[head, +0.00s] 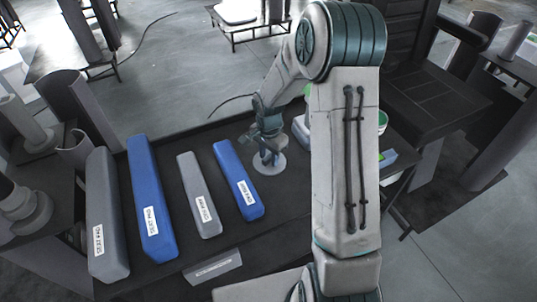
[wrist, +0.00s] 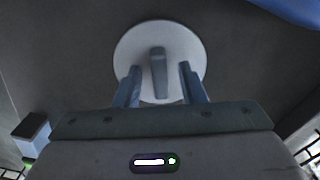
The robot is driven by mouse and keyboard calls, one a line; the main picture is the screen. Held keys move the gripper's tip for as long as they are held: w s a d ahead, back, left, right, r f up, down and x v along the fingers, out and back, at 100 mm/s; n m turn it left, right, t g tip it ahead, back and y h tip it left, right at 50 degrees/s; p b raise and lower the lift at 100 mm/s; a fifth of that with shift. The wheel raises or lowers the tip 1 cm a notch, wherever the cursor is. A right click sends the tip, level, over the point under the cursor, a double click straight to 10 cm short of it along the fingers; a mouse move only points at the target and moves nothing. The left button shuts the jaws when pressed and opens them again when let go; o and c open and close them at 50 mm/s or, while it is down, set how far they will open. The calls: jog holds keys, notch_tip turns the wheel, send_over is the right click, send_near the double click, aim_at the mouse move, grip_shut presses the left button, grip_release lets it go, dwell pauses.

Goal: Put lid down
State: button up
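The lid is a round white disc with a grey bar handle. It shows in the head view (head: 277,166) on or just above the dark table, right of the blue and grey columns, and in the wrist view (wrist: 188,45) under my gripper. My gripper (head: 268,146) points down over the lid. In the wrist view my gripper (wrist: 159,82) has its fingers apart, one on each side of the handle (wrist: 158,72), with a gap on both sides. I cannot tell whether the fingers reach down beside the handle.
Blue and grey padded columns, including a short blue one (head: 237,180), lie left of the lid on the dark table (head: 180,258). A white and green container (head: 307,120) stands partly hidden behind my arm. Tables with cylinders stand left and right.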

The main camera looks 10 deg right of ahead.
aim_at(269, 157)
notch_tip(269, 157, up, 12)
jog(key=b, duration=0.1)
jog(key=s+r+n+t, duration=0.1)
jog(key=s+r+n, duration=0.3)
jog(key=s, duration=0.7)
jog(key=s+r+n+t, duration=0.2)
jog(key=s+r+n, duration=0.2)
jog(key=s+n, duration=0.3)
jog(key=s, duration=0.5)
jog(key=shift+a+r, duration=0.1)
jog(key=shift+a, duration=0.1)
